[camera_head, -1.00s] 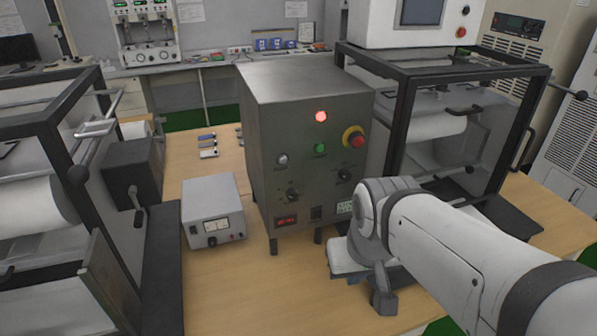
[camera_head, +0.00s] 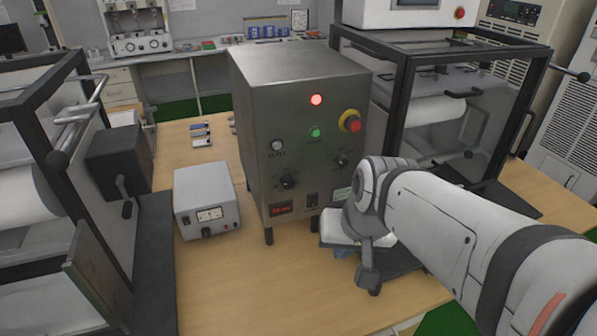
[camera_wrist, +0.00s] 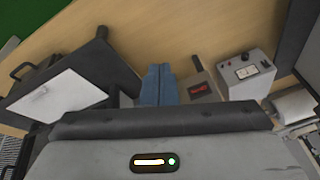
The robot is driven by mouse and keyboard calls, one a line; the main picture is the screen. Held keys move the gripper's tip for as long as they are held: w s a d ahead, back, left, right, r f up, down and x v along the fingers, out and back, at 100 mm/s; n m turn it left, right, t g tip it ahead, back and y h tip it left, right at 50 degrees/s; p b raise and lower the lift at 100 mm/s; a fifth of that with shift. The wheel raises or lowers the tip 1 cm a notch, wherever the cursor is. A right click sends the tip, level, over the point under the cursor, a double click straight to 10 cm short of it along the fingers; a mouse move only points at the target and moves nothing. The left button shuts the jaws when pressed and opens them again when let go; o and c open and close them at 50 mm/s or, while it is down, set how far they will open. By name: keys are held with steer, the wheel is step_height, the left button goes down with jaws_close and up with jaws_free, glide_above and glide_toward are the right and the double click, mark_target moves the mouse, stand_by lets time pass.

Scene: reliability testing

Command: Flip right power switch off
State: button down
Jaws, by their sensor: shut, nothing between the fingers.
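A grey metal control box (camera_head: 292,150) stands on the bench in the head view. Its front has a lit red lamp (camera_head: 316,99), a green light (camera_head: 316,132), two black knobs, a red display (camera_head: 281,208) and a small black rocker switch (camera_head: 312,200). I cannot tell which part is the right power switch. My gripper shows as blue fingers (camera_wrist: 158,85) in the wrist view, shut and empty. In the head view my arm mostly hides it; a bluish bit (camera_head: 342,252) shows low, right of the box. The red display also shows in the wrist view (camera_wrist: 201,89), right of the fingers.
A small grey meter unit (camera_head: 208,200) stands left of the box. Black-framed rigs stand at left (camera_head: 50,130) and right (camera_head: 470,120). A red emergency button (camera_head: 351,122) sticks out of the box. Bare wooden bench (camera_head: 235,285) lies in front.

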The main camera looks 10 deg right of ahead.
steer(key=w+d+f+m+t+b, duration=0.1)
steer(key=w+f+m+t+b, duration=0.2)
steer(key=w+m+b, duration=0.3)
steer(key=w+d+f+m+t+y+b, duration=0.1)
steer(key=w+d+f+m+t+b, duration=0.1)
steer(key=w+m+b, duration=0.4)
step_height(320, 180, down, 2)
steer(key=shift+w+d+m+t, duration=0.3)
steer(key=shift+w+m+t, duration=0.3)
steer(key=shift+w+m, duration=0.4)
steer(key=shift+w, duration=0.1)
steer(key=b, duration=0.3)
glide_toward(313, 202)
steer(key=w+f, duration=0.3)
steer(key=f, duration=0.1)
steer(key=shift+w+a, duration=0.35)
steer(key=shift+w, duration=0.35)
